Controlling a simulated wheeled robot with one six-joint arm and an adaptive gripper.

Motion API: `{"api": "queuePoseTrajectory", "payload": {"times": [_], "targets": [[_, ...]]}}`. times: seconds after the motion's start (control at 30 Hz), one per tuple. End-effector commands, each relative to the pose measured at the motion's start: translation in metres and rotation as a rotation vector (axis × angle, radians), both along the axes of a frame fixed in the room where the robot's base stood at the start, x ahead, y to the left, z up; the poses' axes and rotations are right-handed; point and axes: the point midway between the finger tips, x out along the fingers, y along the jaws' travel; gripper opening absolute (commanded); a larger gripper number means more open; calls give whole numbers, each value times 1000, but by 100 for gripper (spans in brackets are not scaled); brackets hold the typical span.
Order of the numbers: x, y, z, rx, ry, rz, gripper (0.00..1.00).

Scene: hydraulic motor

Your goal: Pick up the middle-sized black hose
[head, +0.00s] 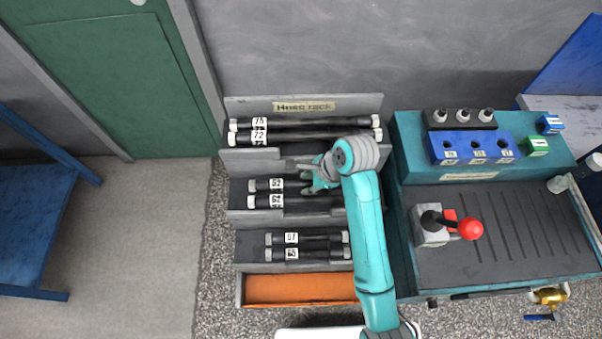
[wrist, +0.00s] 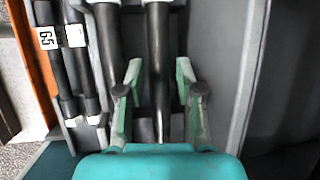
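The hose rack (head: 243,155) holds black hoses with pale end fittings on three tiers. On the middle tier lie two middle-sized black hoses, an upper one (head: 262,185) and a lower one (head: 305,202). My gripper (head: 316,178) is over the right part of this tier and hides part of the upper hose. In the wrist view my gripper (wrist: 159,75) is open. Its fingers stand on either side of one hose (wrist: 158,50), with gaps between them and the hose. The other hose (wrist: 108,45) of the tier lies just left of the left finger.
Longer hoses (head: 310,123) lie on the top tier and shorter hoses (head: 318,238) on the bottom tier, above an orange panel (head: 298,289). A teal workbench (head: 480,215) with a red-knobbed lever (head: 470,228) stands close on the right. Floor at left is clear.

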Motion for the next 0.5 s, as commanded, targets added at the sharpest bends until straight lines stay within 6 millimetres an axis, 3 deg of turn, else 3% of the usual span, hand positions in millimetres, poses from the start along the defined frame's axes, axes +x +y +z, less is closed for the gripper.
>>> {"api": "queuePoseTrajectory", "payload": {"times": [0.33, 0.47, 0.5], "targets": [[-5, 2, -7, 0, 0, 0, 36], [-5, 2, -7, 0, 0, 0, 3], [-5, 2, -7, 0, 0, 0, 0]]}}
